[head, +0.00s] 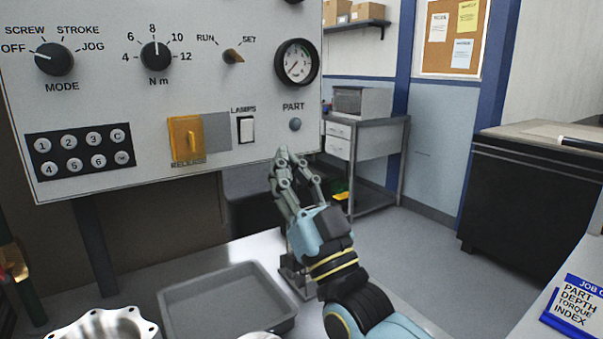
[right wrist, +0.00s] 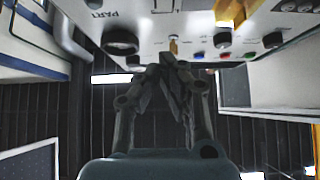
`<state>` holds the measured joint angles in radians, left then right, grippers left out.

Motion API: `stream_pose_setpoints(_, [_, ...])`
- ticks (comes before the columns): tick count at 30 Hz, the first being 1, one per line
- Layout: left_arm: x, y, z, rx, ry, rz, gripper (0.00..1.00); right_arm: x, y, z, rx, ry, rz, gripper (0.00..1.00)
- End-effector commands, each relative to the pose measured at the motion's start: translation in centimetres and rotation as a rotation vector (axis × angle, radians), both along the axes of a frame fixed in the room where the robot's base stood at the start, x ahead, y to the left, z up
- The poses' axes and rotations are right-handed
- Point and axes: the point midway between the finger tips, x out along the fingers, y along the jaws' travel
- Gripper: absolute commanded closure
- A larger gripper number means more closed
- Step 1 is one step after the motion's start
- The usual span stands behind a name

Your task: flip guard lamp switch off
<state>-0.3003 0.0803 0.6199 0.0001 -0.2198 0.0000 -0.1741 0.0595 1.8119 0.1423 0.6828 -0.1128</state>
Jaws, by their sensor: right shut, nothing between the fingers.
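The white rocker switch (head: 246,129) under the LAMPS label sits in a dark frame on the grey control panel (head: 210,95). I cannot tell which way it is tipped. My right gripper (head: 283,153) is shut and empty, its fingertips pointing up, just below and right of the switch in the head view. No contact with the switch shows. In the right wrist view the shut fingertips (right wrist: 170,60) are in the middle, and the switch (right wrist: 163,5) is cut by the top edge. My left gripper is not in view.
The yellow RELEASE guard (head: 186,138) is left of the switch, the round PART button (head: 295,124) right of it. A gauge (head: 296,62) and knobs sit above. Below are an empty grey tray (head: 228,296) and a metal housing (head: 104,324). The floor at right is clear.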

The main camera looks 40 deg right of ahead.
Motion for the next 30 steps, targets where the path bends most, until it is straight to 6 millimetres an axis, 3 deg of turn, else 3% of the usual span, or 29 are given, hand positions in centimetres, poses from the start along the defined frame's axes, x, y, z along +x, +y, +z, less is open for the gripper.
stream_pose_setpoints(3, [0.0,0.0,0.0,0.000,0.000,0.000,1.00,-2.1,0.1,-0.1,0.000,0.002,0.000,1.00])
stream_pose_setpoints(9, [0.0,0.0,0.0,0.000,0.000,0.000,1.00,-3.8,0.2,0.0,0.000,-0.001,0.000,1.00])
stream_pose_setpoints(30, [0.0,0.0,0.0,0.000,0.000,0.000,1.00,-4.0,0.2,0.0,0.000,0.000,0.000,1.00])
